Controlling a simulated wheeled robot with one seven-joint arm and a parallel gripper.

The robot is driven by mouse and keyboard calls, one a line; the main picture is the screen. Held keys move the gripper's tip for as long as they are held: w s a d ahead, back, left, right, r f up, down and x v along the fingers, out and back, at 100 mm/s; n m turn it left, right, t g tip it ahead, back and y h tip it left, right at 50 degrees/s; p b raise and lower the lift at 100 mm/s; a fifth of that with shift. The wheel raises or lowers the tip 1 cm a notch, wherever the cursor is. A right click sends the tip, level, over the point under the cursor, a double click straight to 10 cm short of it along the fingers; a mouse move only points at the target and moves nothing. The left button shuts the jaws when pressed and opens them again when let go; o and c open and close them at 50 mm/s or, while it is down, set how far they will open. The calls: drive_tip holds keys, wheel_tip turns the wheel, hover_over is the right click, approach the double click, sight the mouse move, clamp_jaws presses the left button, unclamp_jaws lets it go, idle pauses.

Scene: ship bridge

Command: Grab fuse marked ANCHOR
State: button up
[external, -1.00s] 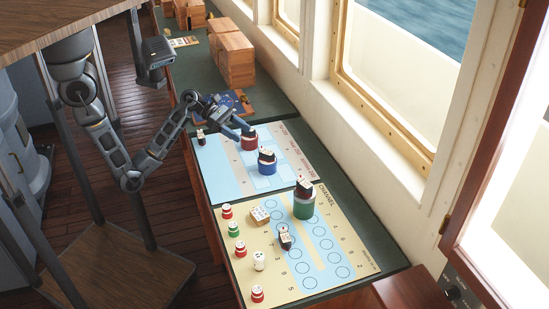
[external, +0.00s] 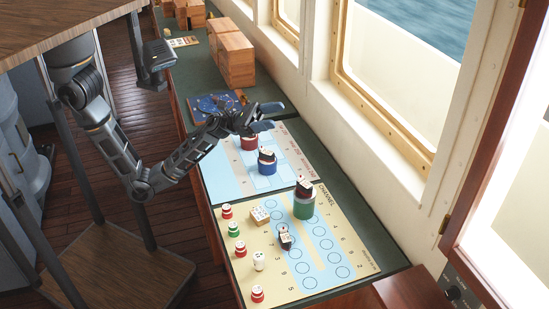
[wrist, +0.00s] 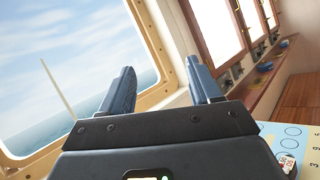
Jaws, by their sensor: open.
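I cannot pick out a fuse marked ANCHOR in either view; no such lettering is readable. My gripper (external: 269,116) is raised above the far end of the chart boards, over the red drum (external: 250,143), and points right toward the windows. In the wrist view my gripper (wrist: 161,68) shows two blue fingers spread apart with nothing between them. Beyond them are a window and a wooden ledge (wrist: 255,75) with several small dark and blue fittings, too small to identify.
The light blue board (external: 225,178) carries the red drum and a blue drum (external: 267,167). The CHANNEL board (external: 325,275) holds a green drum (external: 303,208) and several small red, green and white pieces. Wooden boxes (external: 236,60) stand behind. A window wall borders the counter.

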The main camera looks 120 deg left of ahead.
drive_tip(key=w+d+f+n+g+y+b, duration=0.1)
drive_tip(key=w+d+f+n+g+y, duration=0.15)
drive_tip(key=d+n+y, duration=0.55)
drive_tip(key=w+d+f+n+g+y, duration=0.1)
drive_tip(key=w+d+n+g+y, duration=0.1)
drive_tip(key=w+d+n+y, duration=0.65)
drive_tip(key=s+d+f+m+g+h, duration=0.25)
drive_tip(key=s+d+f, duration=0.2)
drive_tip(key=d, duration=0.35)
drive_tip(key=s+d+f+m+g+h, duration=0.1)
drive_tip(key=s+d+f+m+g, duration=0.15)
drive_tip(key=d+f, duration=0.4)
approach(258, 258)
drive_tip(key=shift+w+a+f+n+b, duration=0.15)
drive_tip(key=shift+w+a+n+b, duration=0.1)
drive_tip(key=shift+a, duration=0.35)
drive_tip(key=shift+w+a+f+n+b, duration=0.2)
drive_tip(key=shift+w+a, duration=0.1)
drive_tip(key=shift+a, duration=0.3)
drive_tip(key=shift+f, duration=0.3)
drive_tip(key=shift+w+a, duration=0.25)
drive_tip(key=shift+w, duration=0.05)
drive_tip(key=shift+p+x, duration=1.05)
drive_tip(key=shift+x, duration=2.45)
drive_tip(key=shift+w, duration=0.1)
drive_tip(key=shift+c, duration=0.4)
